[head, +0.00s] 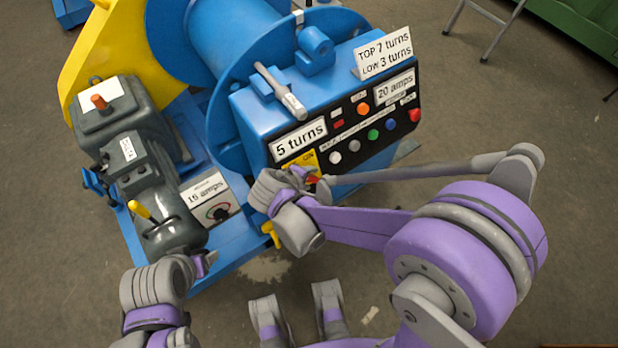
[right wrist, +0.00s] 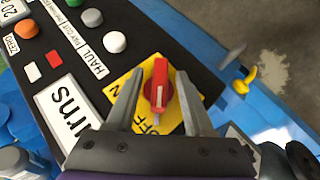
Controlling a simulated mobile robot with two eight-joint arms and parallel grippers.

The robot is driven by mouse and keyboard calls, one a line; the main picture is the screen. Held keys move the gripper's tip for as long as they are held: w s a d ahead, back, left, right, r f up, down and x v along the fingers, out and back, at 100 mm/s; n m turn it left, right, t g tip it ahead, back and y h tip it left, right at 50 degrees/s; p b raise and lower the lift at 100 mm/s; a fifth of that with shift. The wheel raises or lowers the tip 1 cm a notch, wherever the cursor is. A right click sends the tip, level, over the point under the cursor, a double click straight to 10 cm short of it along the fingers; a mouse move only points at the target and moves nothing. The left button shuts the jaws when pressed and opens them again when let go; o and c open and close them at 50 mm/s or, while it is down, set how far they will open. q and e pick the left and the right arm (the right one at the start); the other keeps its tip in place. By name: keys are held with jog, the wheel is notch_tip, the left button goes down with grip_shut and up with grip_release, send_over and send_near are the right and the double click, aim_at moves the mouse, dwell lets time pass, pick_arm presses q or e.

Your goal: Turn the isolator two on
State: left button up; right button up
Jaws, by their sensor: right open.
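A red rotary switch handle (right wrist: 160,88) sits on a yellow plate (right wrist: 172,126) on the black control panel; the word OFF shows at the plate's lower part in the right wrist view. No number two is readable on it. My right gripper (right wrist: 158,98) is open, with one finger on each side of the red handle; I cannot tell whether they touch it. In the head view my right gripper (head: 311,180) covers most of the switch, and part of the yellow plate (head: 303,160) shows. My left gripper (head: 204,263) is low at the left, its finger opening unclear.
The panel also has a white button (head: 335,158), a green button (head: 373,135) and a red button (head: 415,115). A second dial box marked 16 amps (head: 208,195) stands left of my right gripper. A yellow hook (head: 270,234) juts from the blue frame below.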

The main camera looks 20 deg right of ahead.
jog(key=shift+w+d+f, duration=0.2)
jog(key=shift+f, duration=0.1)
grip_shut()
